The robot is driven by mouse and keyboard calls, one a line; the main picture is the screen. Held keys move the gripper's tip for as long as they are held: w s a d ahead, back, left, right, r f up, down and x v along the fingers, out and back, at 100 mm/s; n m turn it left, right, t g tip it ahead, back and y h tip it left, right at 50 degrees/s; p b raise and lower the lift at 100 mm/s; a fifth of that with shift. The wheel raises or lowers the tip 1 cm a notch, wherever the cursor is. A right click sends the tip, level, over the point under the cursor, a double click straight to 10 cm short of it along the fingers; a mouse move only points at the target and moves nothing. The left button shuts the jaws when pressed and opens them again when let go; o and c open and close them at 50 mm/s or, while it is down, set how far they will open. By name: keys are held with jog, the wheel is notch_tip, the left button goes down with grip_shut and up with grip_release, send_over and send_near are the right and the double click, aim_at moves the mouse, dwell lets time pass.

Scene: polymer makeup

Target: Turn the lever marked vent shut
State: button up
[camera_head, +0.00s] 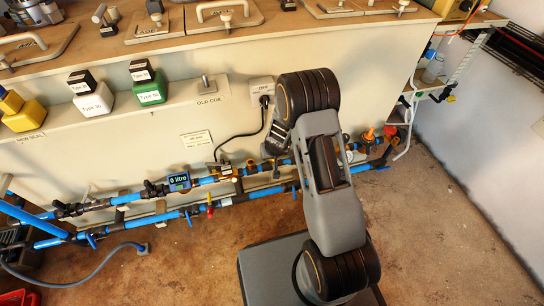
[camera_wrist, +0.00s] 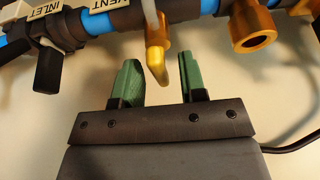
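In the wrist view a brass-coloured lever (camera_wrist: 157,68) hangs from a grey stem below the blue pipe. The label VENT (camera_wrist: 108,3) is at the top edge, just left of the stem. My gripper (camera_wrist: 158,58) is open, with one green finger left of the lever and one right of it. The lever's lower end shows between the fingers, with a gap on both sides. I cannot tell how deep it sits between them.
In the wrist view a black handle (camera_wrist: 50,65) hangs at the left below the label INLET (camera_wrist: 43,10). A brass fitting (camera_wrist: 252,32) juts out at the right. In the head view blue pipes (camera_head: 240,198) run along the bench front; the brown floor at the right is clear.

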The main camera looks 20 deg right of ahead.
jog(key=shift+f, duration=0.15)
grip_shut()
dwell(0.4)
